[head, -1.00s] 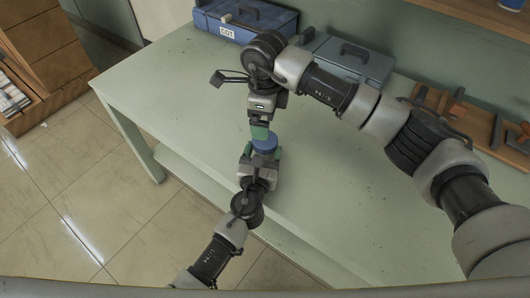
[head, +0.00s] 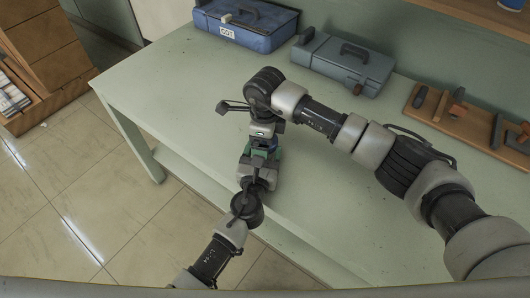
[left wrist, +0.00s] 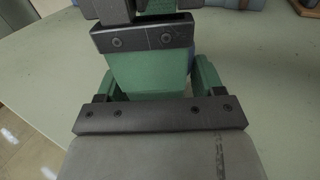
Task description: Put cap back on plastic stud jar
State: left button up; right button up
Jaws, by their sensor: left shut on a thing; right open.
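My left gripper (head: 262,157) is low in the middle of the head view, over the table (head: 180,90). It is shut on a blue round piece, which I take for the plastic stud jar (head: 262,153); only a little blue shows. My right gripper (head: 263,145) is open, right above the jar, with its green fingers close to the left gripper's. In the left wrist view the right gripper's green finger (left wrist: 150,72) fills the middle, between the left gripper's green fingers. It hides most of the jar. I cannot tell where the cap is.
A blue toolbox (head: 240,38) and a grey-blue toolbox (head: 345,68) stand along the back of the table. A wooden board with tools (head: 445,122) lies at the back right. The table is bare to the left and right of the grippers.

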jog(key=shift+c, duration=0.4)
jog(key=c, duration=0.8)
jog(key=shift+m, duration=1.8)
jog(key=shift+c, duration=0.3)
jog(key=o, duration=1)
jog(key=shift+r, duration=0.1)
jog(key=shift+r, duration=2.2)
